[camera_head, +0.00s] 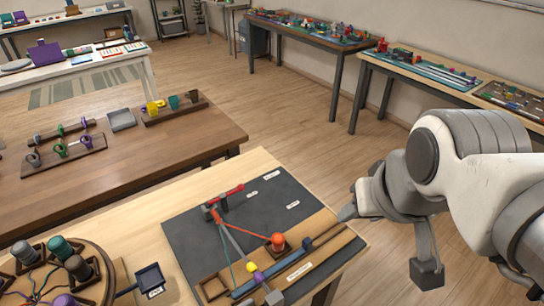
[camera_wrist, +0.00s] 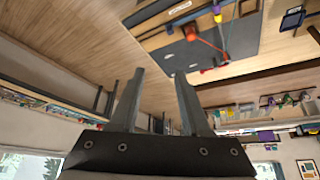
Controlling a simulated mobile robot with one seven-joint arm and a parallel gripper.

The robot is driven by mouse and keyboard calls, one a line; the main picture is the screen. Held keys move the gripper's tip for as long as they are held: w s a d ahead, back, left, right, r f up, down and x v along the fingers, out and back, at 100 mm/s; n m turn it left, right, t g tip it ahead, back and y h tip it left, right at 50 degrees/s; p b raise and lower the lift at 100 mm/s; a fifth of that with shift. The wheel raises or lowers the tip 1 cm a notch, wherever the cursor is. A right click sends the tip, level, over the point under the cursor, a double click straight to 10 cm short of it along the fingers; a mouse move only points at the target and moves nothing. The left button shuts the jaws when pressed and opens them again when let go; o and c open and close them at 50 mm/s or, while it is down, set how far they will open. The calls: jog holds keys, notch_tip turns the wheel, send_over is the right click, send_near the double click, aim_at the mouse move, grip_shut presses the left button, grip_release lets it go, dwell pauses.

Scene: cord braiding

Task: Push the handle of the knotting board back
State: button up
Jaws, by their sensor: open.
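The knotting board (camera_head: 185,232) is a dark panel with wooden strips along its near right side, lying on a light wood table. A red bar (camera_head: 228,195), which looks like its handle, sits at the far edge beside a dark post. A grey rod runs from there toward the near edge. A red cord leads to an orange knob (camera_head: 278,240). My gripper (camera_head: 347,208) is off the board's right edge, empty and apart from it. In the wrist view its two fingers (camera_wrist: 160,75) are spread, and the board (camera_wrist: 178,55) appears upside down beyond them, with the red bar (camera_wrist: 213,68).
A round cord stand (camera_head: 70,275) with several spools and a small dark blue tray (camera_head: 150,279) stand left of the board. A brown table (camera_head: 110,165) with rings and cups lies behind. Open floor separates these from the wall tables (camera_head: 310,38).

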jog(key=shift+a, duration=0.1)
dwell(0.3)
jog(key=n+g+h+b, duration=0.1)
jog(key=n+g, duration=0.6)
jog(key=n, duration=1.8)
send_over(234, 304)
jog(key=a, duration=0.1)
notch_tip(234, 304, down, 14)
jog(key=f+b, duration=0.1)
jog(key=f, duration=0.4)
jog(key=s+d+f+b, duration=0.1)
jog(key=f, duration=0.5)
jog(key=s+f+b, duration=0.1)
jog(key=f, duration=0.4)
jog(key=shift+s+d+f, duration=0.15)
jog(key=shift+s+d, duration=0.05)
jog(key=shift+d, duration=0.15)
grip_shut()
